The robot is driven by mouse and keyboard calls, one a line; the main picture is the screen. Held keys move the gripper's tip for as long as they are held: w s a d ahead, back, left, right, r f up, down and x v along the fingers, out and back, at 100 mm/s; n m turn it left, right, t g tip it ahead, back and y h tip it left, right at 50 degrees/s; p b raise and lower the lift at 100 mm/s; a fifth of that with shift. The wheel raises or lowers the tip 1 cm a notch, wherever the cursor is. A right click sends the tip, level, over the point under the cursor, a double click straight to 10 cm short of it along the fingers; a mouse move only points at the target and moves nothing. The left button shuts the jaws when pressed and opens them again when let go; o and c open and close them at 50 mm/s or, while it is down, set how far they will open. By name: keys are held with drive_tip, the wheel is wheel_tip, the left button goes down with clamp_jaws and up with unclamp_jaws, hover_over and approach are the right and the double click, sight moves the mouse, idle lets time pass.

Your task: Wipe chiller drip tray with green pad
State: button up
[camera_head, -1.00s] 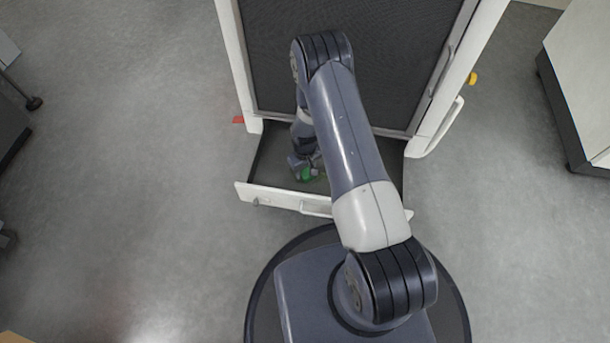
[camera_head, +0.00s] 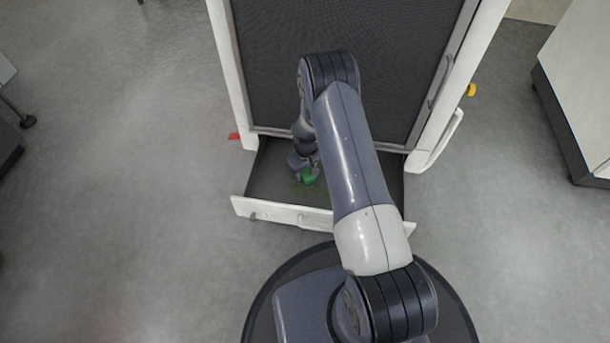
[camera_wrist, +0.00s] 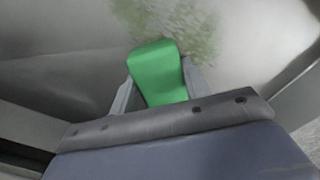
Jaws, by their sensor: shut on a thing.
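The chiller drip tray (camera_head: 268,187) is a pulled-out drawer with a white front at the base of the chiller. My gripper (camera_head: 304,168) is down inside the tray, left of its middle. It is shut on the green pad (camera_head: 309,178), and the wrist view shows the pad (camera_wrist: 158,72) between the two grey fingers (camera_wrist: 158,88). A greenish stain (camera_wrist: 180,25) lies on the tray floor just beyond the pad. Whether the pad touches the floor is hard to tell. My arm hides the right part of the tray.
The chiller (camera_head: 390,60) with its dark mesh panel stands behind the tray. The tray's white front wall (camera_head: 275,214) bounds the near side. A pale cabinet (camera_head: 585,90) stands at the right. Grey floor (camera_head: 120,200) is clear at the left.

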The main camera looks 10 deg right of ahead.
sight(295, 197)
drive_tip(key=shift+w+a+b, duration=0.15)
drive_tip(key=shift+w+a, duration=0.05)
drive_tip(key=shift+a, duration=0.35)
drive_tip(key=shift+w+a+b, duration=0.15)
drive_tip(key=shift+w+a, duration=0.05)
drive_tip(key=shift+a, duration=0.3)
drive_tip(key=shift+s+a+p, duration=0.25)
drive_tip(key=shift+s+a, duration=0.25)
drive_tip(key=shift+s, duration=0.8)
drive_tip(key=shift+s+a+p, duration=0.2)
drive_tip(key=shift+s+a, duration=0.3)
drive_tip(key=shift+s, duration=0.75)
drive_tip(key=shift+s+a+p, duration=0.25)
drive_tip(key=shift+s+a, duration=0.25)
drive_tip(key=shift+s, duration=0.8)
drive_tip(key=shift+r, duration=0.1)
drive_tip(key=shift+w+r+p, duration=0.15)
drive_tip(key=shift+r+p, duration=1.7)
drive_tip(key=shift+r, duration=1.1)
drive_tip(key=shift+r+p, duration=0.8)
drive_tip(key=shift+r, duration=0.7)
drive_tip(key=shift+r, duration=0.1)
